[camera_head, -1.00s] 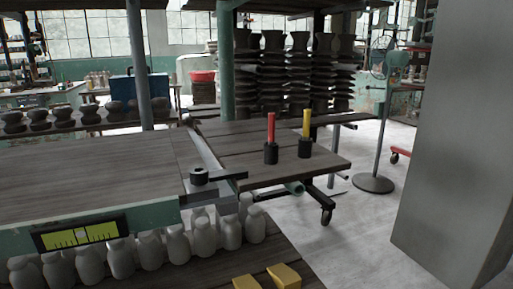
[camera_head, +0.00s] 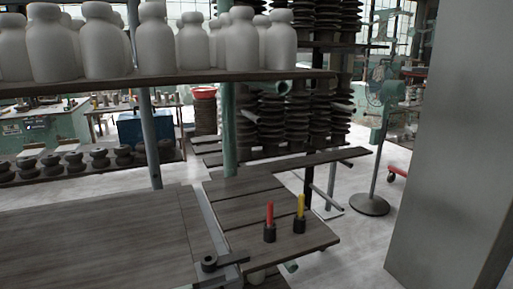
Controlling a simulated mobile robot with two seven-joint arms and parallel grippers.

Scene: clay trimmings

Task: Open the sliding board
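A large wooden board (camera_head: 90,235) lies flat at the lower left. A metal rail (camera_head: 209,222) runs along its right edge, with a dark round knob and bar (camera_head: 212,262) at the near end. Right of the rail is a lower plank platform (camera_head: 245,208). On it stand a red handle (camera_head: 269,213) and a yellow handle (camera_head: 300,207), each upright in a dark socket. I cannot tell which of these boards is the sliding one. Neither of my grippers is in view.
A shelf (camera_head: 180,80) with several white jars crosses the upper left. A green post (camera_head: 229,130) rises behind the platform. A grey pillar (camera_head: 455,140) blocks the right. A fan stand (camera_head: 375,160) is on the pale floor (camera_head: 352,245), which is clear in front of it.

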